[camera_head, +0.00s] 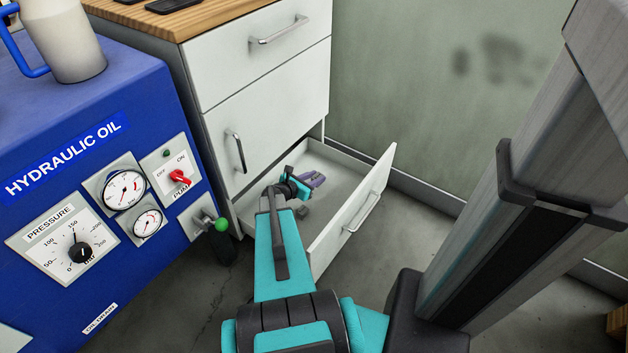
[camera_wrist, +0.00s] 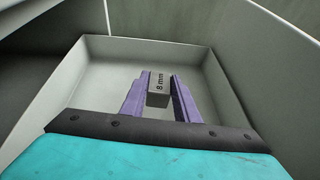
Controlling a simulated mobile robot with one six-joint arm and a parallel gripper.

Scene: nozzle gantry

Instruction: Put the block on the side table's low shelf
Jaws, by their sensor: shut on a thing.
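In the head view my gripper (camera_head: 314,180) is inside the open bottom drawer (camera_head: 372,194) of a white cabinet, near the back; the held block cannot be made out there. The drawer also shows around the fingers in the wrist view (camera_wrist: 88,85). No side table or low shelf can be made out for certain.
A blue hydraulic oil unit (camera_head: 85,120) with gauges and a green-knobbed valve (camera_head: 221,225) stands at left. A wooden edge (camera_head: 618,322) shows at lower right.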

